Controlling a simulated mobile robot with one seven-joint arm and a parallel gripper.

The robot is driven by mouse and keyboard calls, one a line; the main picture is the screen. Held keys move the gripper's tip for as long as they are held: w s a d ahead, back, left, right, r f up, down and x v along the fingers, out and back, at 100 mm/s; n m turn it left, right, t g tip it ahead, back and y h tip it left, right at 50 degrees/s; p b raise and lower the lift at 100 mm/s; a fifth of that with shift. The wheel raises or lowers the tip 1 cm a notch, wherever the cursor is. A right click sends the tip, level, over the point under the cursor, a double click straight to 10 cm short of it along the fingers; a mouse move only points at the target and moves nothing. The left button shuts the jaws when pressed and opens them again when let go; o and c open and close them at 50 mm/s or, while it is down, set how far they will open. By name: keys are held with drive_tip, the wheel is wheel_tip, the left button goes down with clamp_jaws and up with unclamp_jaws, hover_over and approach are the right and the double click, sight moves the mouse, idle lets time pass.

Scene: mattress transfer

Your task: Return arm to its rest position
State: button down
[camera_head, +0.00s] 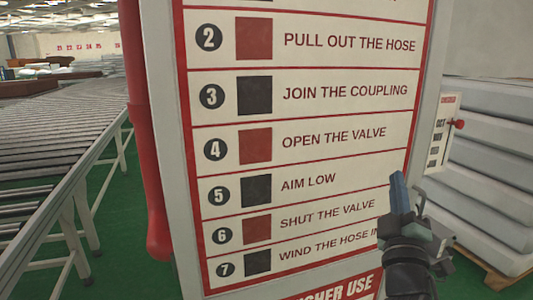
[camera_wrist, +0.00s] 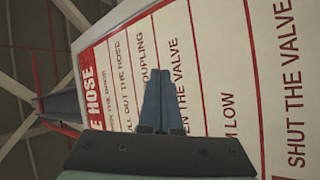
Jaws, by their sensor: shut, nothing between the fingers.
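My gripper (camera_head: 399,192) shows at the lower right of the head view, pointing up in front of a large white instruction board (camera_head: 340,115). Its blue fingers are together and hold nothing. In the wrist view the shut fingers (camera_wrist: 163,85) point up the picture towards the same board (camera_wrist: 225,60), which appears tilted there. I cannot tell how wide the gap is between the fingertips and the board. The lower part of my arm is cut off by the bottom edge of the head view.
A red vertical tube (camera_head: 142,130) runs along the board's left edge. A roller conveyor (camera_head: 60,125) stands at the left on green floor (camera_head: 120,225). Stacked pale mattresses (camera_head: 490,140) stand at the right, with a small tag sign (camera_head: 440,135) and red knob beside the board.

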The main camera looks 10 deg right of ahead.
drive_tip(key=s+a+r+m+t+y+p, duration=0.1)
drive_tip(key=s+a+r+m+t, duration=0.15)
drive_tip(key=a+r, duration=0.75)
drive_tip(key=s+a+r+m+t+y+p, duration=0.1)
drive_tip(key=s+a+r+m, duration=0.15)
drive_tip(key=a+r, duration=0.65)
drive_tip(key=s+a+r+t+y, duration=0.1)
drive_tip(key=s+a+r+y, duration=0.3)
drive_tip(key=s+a+r, duration=0.1)
drive_tip(key=s+a+r+m+t+y+p, duration=0.1)
drive_tip(key=s+a+r+y, duration=0.3)
drive_tip(key=s+a, duration=0.4)
drive_tip(key=shift+s+a+r+m+t, duration=0.3)
drive_tip(key=shift+a+r+t, duration=0.2)
drive_tip(key=shift+a, duration=0.6)
